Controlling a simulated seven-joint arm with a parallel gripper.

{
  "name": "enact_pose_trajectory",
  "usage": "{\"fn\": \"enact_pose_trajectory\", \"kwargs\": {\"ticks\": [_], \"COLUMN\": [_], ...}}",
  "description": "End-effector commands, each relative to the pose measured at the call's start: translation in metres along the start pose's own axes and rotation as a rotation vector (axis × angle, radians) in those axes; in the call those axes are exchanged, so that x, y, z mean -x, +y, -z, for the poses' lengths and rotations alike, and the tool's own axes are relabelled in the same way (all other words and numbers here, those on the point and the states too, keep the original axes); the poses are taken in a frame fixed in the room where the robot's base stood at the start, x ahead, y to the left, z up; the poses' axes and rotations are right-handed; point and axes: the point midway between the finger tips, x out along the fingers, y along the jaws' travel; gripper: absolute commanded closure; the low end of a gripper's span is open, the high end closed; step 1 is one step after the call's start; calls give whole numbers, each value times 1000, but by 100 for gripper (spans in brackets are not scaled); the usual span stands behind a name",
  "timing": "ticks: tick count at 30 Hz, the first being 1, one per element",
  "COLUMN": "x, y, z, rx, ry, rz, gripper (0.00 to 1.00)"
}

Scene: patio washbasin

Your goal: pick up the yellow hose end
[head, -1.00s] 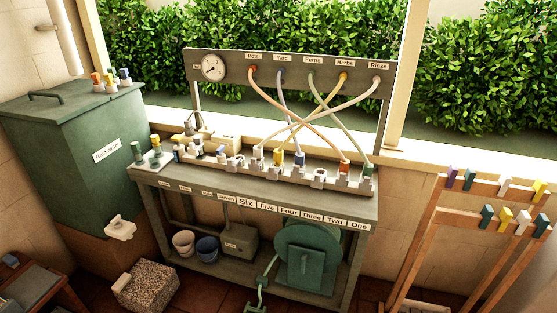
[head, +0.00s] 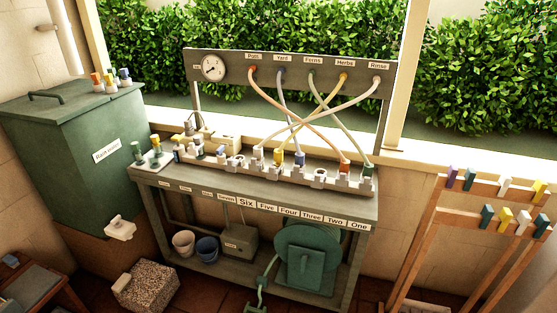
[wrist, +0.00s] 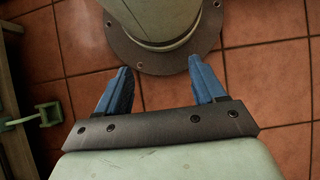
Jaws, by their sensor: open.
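The yellow hose end (head: 279,157) stands upright in the grey block rail (head: 325,180) on the bench, in the head view. Its hose runs up to the panel outlet labelled Herbs (head: 344,62) and crosses other hoses on the way. A white end (head: 259,153) is to its left and a blue end (head: 300,159) to its right. My gripper (wrist: 160,64) shows only in the wrist view. Its two blue fingers are apart with nothing between them, over the tiled floor, away from the hose end.
An orange end (head: 345,168) and a green end (head: 368,172) stand further right in the rail. The grey bench (head: 360,208) has number labels along its front. A green bin (head: 70,150) stands left, and a wooden rack (head: 425,235) with coloured pegs stands right.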

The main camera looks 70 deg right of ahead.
Motion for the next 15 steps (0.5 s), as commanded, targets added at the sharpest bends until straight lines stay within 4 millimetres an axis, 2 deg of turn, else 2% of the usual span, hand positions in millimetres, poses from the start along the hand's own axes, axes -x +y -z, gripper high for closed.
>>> {"fn": "enact_pose_trajectory", "kwargs": {"ticks": [8, 15], "x": [3, 30], "y": [21, 59], "z": [2, 18], "rx": [-85, -211], "ry": [8, 69], "rz": [57, 131], "gripper": [31, 31]}}
